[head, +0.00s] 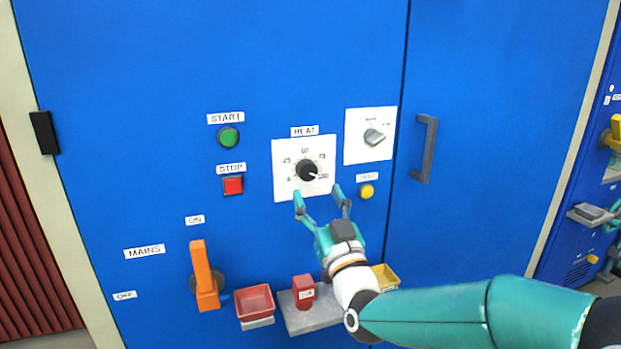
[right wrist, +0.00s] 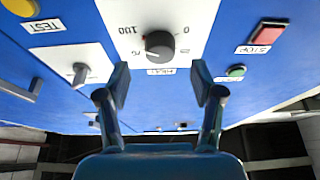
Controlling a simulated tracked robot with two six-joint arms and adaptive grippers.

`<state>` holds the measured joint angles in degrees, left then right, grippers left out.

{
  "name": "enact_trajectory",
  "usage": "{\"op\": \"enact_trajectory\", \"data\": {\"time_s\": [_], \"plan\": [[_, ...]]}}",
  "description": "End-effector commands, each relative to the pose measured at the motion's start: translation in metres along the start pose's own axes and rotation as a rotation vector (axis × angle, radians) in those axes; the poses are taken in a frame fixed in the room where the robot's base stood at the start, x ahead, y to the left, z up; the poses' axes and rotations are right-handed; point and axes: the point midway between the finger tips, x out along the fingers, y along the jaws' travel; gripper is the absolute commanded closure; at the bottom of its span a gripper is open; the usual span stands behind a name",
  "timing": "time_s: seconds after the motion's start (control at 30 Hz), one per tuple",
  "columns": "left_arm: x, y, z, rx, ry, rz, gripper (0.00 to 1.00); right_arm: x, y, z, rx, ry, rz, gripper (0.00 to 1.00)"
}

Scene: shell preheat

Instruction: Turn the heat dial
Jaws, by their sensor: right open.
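The heat dial (head: 306,170) is a round black knob on a white plate (head: 285,189) labelled HEAT, on the blue cabinet front. My left gripper is in neither view.
Beside the dial are a selector switch (head: 374,137), a yellow TEST button (head: 367,191), a green START button (head: 228,138) and a red STOP button (head: 233,185). Below are an orange mains lever (head: 205,277), a red tray (head: 254,302) and a red block (head: 303,292). A door handle (head: 425,149) juts out at right.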

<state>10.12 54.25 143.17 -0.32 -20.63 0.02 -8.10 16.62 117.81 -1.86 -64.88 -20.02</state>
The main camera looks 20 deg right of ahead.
Motion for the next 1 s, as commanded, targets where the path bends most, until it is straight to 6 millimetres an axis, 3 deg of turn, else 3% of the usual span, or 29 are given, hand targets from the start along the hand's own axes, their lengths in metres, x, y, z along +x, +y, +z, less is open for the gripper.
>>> {"op": "enact_trajectory", "data": {"time_s": [0.1, 0.3, 0.7, 1.0], "plan": [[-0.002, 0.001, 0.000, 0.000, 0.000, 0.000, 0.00, 0.023, 0.000, 0.000, 0.000, 0.001, 0.000, 0.34], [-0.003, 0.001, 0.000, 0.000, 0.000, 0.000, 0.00, 0.045, 0.000, 0.000, 0.001, 0.000, -0.001, 0.34], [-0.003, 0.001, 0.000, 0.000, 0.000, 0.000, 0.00, 0.051, 0.000, 0.000, 0.000, 0.000, -0.001, 0.34], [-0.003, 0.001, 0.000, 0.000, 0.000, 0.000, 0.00, 0.051, 0.000, 0.000, 0.000, 0.000, 0.000, 0.82]]}}
